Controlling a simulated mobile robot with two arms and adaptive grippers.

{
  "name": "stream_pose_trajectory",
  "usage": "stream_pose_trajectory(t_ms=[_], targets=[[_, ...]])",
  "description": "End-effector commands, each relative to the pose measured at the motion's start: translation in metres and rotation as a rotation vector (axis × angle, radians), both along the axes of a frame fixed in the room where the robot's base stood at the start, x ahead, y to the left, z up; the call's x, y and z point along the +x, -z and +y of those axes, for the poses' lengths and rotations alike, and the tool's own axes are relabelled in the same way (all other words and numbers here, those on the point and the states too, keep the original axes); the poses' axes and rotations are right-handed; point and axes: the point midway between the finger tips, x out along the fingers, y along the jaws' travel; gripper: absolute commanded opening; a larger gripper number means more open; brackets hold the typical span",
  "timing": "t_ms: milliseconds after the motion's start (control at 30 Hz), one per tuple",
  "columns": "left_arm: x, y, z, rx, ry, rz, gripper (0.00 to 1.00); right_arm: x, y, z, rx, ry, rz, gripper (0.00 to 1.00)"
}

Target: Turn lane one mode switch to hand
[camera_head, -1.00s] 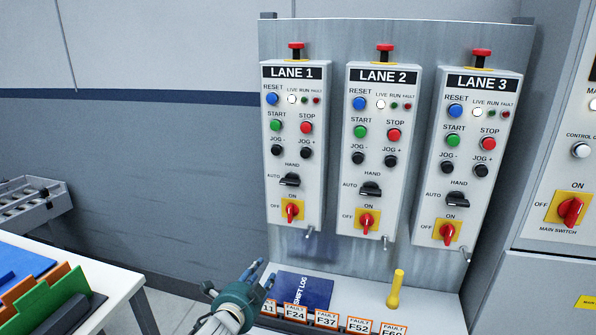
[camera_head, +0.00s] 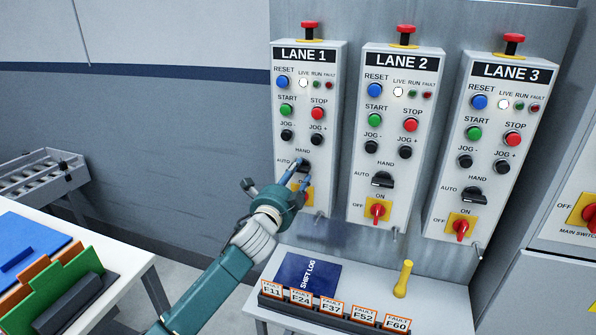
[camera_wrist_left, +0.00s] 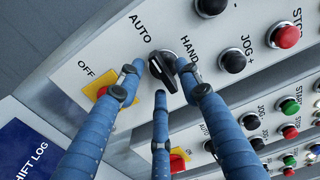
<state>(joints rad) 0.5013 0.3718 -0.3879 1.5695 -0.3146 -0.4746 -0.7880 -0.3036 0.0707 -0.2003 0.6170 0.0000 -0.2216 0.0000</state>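The lane one panel (camera_head: 337,120) is the leftmost of three upright panels, under the LANE 1 label. Its black mode switch (camera_head: 305,165) sits between AUTO and HAND marks and is partly hidden by my fingers in the head view. In the left wrist view, the mode switch (camera_wrist_left: 164,74) shows between my blue fingers, with AUTO and HAND printed above it. My left gripper (camera_head: 294,176) is at the switch, its fingers spread around the knob. I see no clear grip on it. The knob's exact pointing is hard to tell. My right gripper is out of view.
Just below the switch is the lane one red and yellow OFF/ON switch (camera_wrist_left: 102,92), partly behind a finger. JOG buttons sit close above. A shelf below holds a blue shift log (camera_head: 308,272), fault cards (camera_head: 332,306) and a yellow-handled object (camera_head: 403,279).

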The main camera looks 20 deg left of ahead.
Motion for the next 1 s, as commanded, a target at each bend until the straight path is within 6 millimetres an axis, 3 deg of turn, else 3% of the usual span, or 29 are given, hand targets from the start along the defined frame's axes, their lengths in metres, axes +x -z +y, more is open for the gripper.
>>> stream_pose_trajectory(t_ms=[133, 433, 600, 1000], targets=[[0.0099, -0.0002, -0.0012, -0.001, 0.001, 0.000, 0.35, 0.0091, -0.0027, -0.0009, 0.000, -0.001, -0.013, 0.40], [0.0118, 0.0005, -0.0010, -0.001, 0.001, 0.000, 0.35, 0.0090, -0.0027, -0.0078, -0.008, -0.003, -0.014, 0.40], [0.0116, 0.0005, -0.0009, -0.001, 0.001, 0.001, 0.02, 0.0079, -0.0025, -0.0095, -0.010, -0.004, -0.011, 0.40], [0.0115, 0.0003, -0.0006, 0.039, 0.001, 0.001, 0.00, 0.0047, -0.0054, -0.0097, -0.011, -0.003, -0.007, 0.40]])
